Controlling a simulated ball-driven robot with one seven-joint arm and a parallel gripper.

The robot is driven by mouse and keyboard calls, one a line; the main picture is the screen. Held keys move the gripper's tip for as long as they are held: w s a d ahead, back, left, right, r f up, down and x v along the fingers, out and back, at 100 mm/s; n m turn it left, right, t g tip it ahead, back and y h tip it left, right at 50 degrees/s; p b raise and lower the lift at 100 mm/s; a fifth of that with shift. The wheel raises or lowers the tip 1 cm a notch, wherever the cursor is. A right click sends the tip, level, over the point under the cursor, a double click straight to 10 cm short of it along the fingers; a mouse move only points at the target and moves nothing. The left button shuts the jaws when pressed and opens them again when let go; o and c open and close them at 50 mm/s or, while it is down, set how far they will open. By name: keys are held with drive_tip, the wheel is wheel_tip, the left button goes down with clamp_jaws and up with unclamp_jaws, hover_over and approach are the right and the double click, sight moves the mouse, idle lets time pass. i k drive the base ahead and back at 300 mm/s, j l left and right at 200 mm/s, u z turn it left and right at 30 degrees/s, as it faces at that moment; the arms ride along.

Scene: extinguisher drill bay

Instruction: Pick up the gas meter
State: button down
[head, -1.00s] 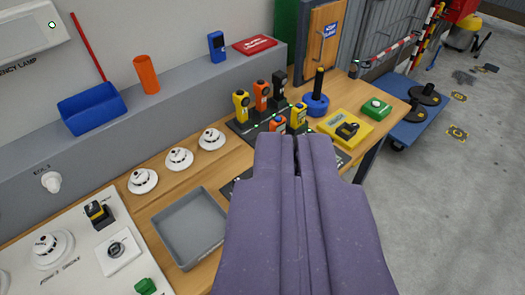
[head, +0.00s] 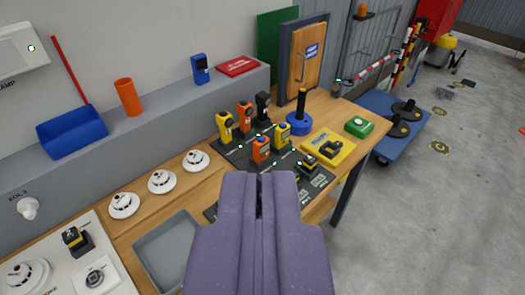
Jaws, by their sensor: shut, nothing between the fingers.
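Several handheld meters stand on a dark dock board on the wooden bench. The back row has a yellow meter (head: 224,125), an orange meter (head: 245,115) and a black meter (head: 263,107). In front are another orange meter (head: 261,150) and another yellow meter (head: 282,135). A blue handheld device (head: 200,69) stands on the grey ledge. I cannot tell which one is the gas meter. My purple gripper (head: 259,178) is shut and empty, its tips just below the front orange meter in the picture. It hides part of the bench and board.
A grey tray (head: 150,250) and several white detectors (head: 162,181) lie to the left. A yellow case (head: 328,147), a blue stand with a black post (head: 299,122) and a green box (head: 359,126) are to the right. The floor beyond the bench's right edge is largely clear.

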sight(260, 149)
drive_tip(key=l+u, duration=0.25)
drive_tip(key=l, duration=0.35)
drive_tip(key=k+l+u, duration=0.2)
drive_tip(key=l, duration=0.45)
drive_tip(key=i+l, duration=0.25)
drive_tip(key=l, duration=0.15)
